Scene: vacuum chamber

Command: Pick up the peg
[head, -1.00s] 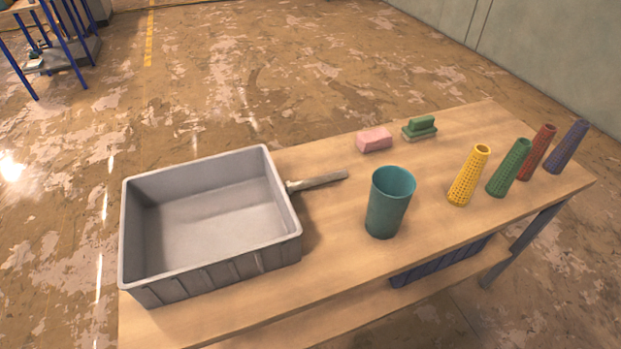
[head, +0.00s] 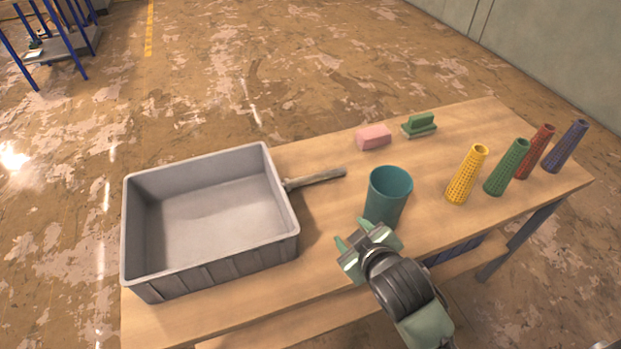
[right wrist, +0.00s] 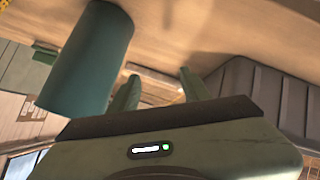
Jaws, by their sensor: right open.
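A thin grey rod (head: 318,179), which looks like the peg, lies on the wooden table against the right side of the grey bin (head: 212,259). Its left end is close to the bin wall, and I cannot tell if they touch. My right gripper (head: 353,234) is open and empty over the table's front part, in front of the rod and just left of the teal cup (head: 390,185). In the right wrist view the open fingers (right wrist: 158,90) show between the teal cup (right wrist: 88,60) and the grey bin (right wrist: 262,95). My left gripper is not in view.
Yellow (head: 467,175), green (head: 507,167), red (head: 535,152) and blue (head: 566,147) cones stand at the table's right. A pink block (head: 374,137) and a green-handled brush (head: 419,125) lie at the back.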

